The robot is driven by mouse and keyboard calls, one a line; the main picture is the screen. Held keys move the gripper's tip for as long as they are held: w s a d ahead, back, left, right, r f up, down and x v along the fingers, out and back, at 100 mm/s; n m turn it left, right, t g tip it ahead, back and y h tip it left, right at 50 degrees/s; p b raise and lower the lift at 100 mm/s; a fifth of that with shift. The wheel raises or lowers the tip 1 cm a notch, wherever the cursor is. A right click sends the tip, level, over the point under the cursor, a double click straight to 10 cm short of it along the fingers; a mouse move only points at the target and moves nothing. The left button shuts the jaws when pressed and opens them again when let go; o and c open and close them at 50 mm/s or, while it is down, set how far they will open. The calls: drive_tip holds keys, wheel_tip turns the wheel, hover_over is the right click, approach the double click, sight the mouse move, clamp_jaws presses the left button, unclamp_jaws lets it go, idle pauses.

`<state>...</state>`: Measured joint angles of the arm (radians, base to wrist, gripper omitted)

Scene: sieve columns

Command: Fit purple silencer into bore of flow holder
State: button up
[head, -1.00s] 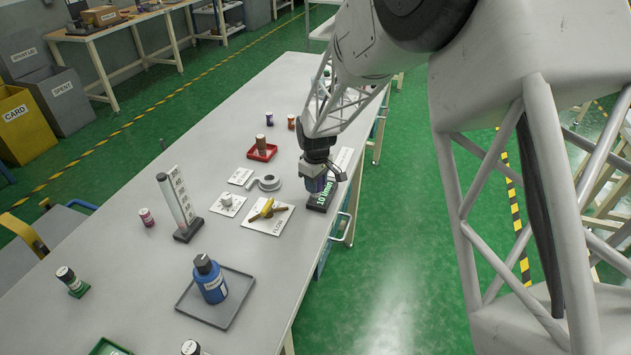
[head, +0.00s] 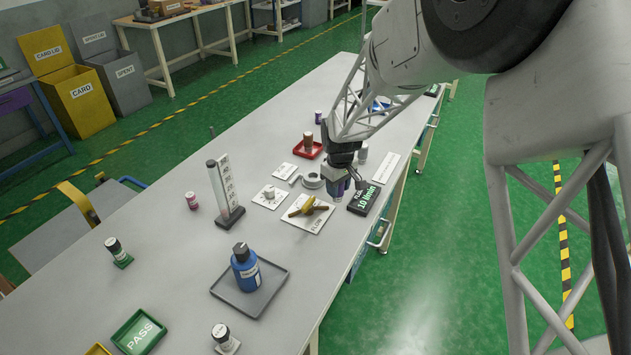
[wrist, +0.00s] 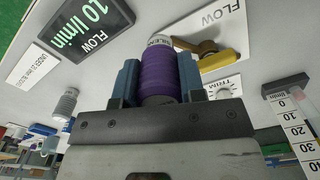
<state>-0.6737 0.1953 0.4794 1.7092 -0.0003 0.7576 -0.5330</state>
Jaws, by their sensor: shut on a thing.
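My gripper (wrist: 159,85) is shut on the ribbed purple silencer (wrist: 160,72), held between blue fingers in the wrist view. A pale end with partly readable lettering (wrist: 163,40) shows beyond the purple part. In the head view my gripper (head: 342,188) points down, between the yellow valve with a brown handle (head: 308,206) and the black 10 l/min flow display (head: 364,198). The silencer's tip is hidden, so I cannot tell whether it touches anything.
A tall scale column (head: 226,192) stands to the left. A blue bottle (head: 244,268) stands on a grey tray (head: 270,292) nearer. A red tray (head: 300,151) holds a brown cylinder behind. A small grey ribbed piece (wrist: 65,104) stands beside my gripper.

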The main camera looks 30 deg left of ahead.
drive_tip(key=shift+s+a+r, duration=0.2)
drive_tip(key=shift+s+a, duration=1.3)
drive_tip(key=w+a, duration=0.3)
drive_tip(key=w+a+f, duration=0.1)
drive_tip(key=w+a, duration=0.2)
drive_tip(key=w, duration=0.1)
drive_tip(key=w+a, duration=0.3)
drive_tip(key=w, duration=0.1)
drive_tip(key=shift+w+a+f, duration=0.25)
drive_tip(key=shift+a, duration=0.15)
drive_tip(key=shift+a, duration=0.1)
drive_tip(key=shift+w+a, duration=0.1)
drive_tip(key=shift+w, duration=0.1)
drive_tip(key=shift+w+a+f, duration=0.1)
drive_tip(key=shift+w+f, duration=0.05)
drive_tip(key=shift+f, duration=1.6)
drive_tip(key=shift+f, duration=0.15)
